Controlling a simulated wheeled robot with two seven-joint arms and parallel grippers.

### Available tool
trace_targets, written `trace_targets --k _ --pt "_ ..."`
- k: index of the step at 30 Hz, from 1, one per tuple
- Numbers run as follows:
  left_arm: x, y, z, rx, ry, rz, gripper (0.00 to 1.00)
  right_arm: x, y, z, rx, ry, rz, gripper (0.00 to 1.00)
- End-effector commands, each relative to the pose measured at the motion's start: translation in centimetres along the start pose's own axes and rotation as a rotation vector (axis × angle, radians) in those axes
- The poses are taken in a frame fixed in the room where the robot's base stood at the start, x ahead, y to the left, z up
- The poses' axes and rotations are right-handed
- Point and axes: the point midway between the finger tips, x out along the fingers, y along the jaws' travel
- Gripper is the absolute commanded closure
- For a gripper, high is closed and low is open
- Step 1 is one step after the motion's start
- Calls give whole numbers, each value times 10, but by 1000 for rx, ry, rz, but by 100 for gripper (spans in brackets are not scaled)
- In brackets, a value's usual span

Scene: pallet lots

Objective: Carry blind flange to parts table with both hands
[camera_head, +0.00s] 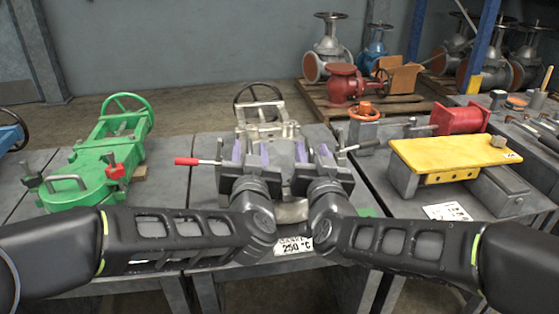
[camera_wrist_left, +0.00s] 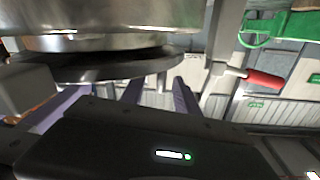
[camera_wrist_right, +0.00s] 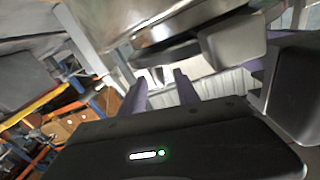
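A silver valve with a dark handwheel (camera_head: 259,103) stands on the grey table in the middle of the head view. Both wrist views show its round metal body close up. A dark round disc, possibly the blind flange, lies against it in the left wrist view (camera_wrist_left: 110,66) and in the right wrist view (camera_wrist_right: 176,50). My left gripper (camera_head: 250,150) and right gripper (camera_head: 313,150) are side by side in front of the valve. Each has its purple fingers apart, with nothing visibly clamped between them. Whether the fingertips touch the disc is hidden.
A red-handled lever (camera_head: 187,161) sticks out left of my left gripper. A green valve (camera_head: 85,175) lies on the left table. A yellow plate (camera_head: 450,152) and a red flanged part (camera_head: 460,118) are on the right table. Valves on a pallet (camera_head: 400,108) stand behind.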

Motion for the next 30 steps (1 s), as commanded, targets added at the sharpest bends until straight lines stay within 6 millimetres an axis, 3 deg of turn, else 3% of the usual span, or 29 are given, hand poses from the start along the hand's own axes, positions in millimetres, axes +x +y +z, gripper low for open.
trace_targets --k 5,14,27,30 --pt "13 0 0 1 1 0 62 13 0 0 0 1 0 62" --pt "14 0 0 1 1 0 63 14 0 0 0 1 0 63" --pt "14 0 0 1 1 0 99 14 0 0 0 1 0 99" --pt "14 0 0 1 1 0 100 14 0 0 0 1 0 100"
